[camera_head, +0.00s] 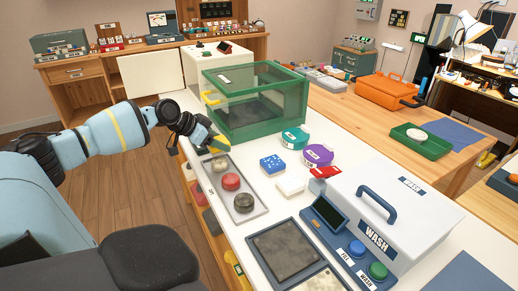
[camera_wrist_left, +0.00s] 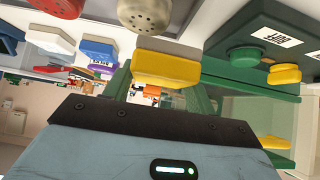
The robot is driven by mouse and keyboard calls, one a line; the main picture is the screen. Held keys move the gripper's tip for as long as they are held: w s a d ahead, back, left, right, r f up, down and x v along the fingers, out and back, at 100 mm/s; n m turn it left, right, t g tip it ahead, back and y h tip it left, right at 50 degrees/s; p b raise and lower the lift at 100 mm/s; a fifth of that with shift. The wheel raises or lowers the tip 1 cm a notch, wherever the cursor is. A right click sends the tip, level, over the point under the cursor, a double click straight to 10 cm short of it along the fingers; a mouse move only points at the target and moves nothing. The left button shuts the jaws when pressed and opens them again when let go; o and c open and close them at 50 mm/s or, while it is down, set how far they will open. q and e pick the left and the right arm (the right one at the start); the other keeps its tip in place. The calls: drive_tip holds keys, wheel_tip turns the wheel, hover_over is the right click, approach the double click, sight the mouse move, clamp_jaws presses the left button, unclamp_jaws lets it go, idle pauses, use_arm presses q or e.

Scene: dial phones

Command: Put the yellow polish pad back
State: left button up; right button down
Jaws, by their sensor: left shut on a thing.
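The yellow polish pad (camera_head: 219,143) is at the tip of my left gripper (camera_head: 207,138), which is shut on it. It is held above the far end of a grey tray (camera_head: 212,193). The tray holds a beige pad (camera_head: 221,163) partly below the held pad, a red pad (camera_head: 231,181) and a dark grey pad (camera_head: 243,203). My right gripper is not in view.
A green-framed clear case (camera_head: 258,135) stands just behind and right of the gripper. Teal (camera_head: 295,138) and purple (camera_head: 317,155) round items, a blue block (camera_head: 272,164) and a white block (camera_head: 291,186) lie right of the tray. A WASH box (camera_head: 400,200) stands at the right.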

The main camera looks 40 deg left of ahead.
use_arm(q)
drive_tip(key=w+d, duration=0.1)
drive_tip(key=w, duration=0.2)
drive_tip(key=w+d, duration=0.2)
drive_tip(key=w, duration=0.2)
drive_tip(key=w+d+f, duration=0.1)
drive_tip(key=w+d, duration=0.1)
drive_tip(key=w, duration=0.2)
drive_tip(key=shift+d, duration=0.1)
drive_tip(key=shift+w, duration=0.1)
drive_tip(key=shift+w+d, duration=0.2)
drive_tip(key=shift+w, duration=0.05)
drive_tip(key=shift+f, duration=1.85)
drive_tip(key=shift+w, duration=0.1)
drive_tip(key=o, duration=1.1)
drive_tip(key=p+v, duration=0.1)
drive_tip(key=v, duration=1.1)
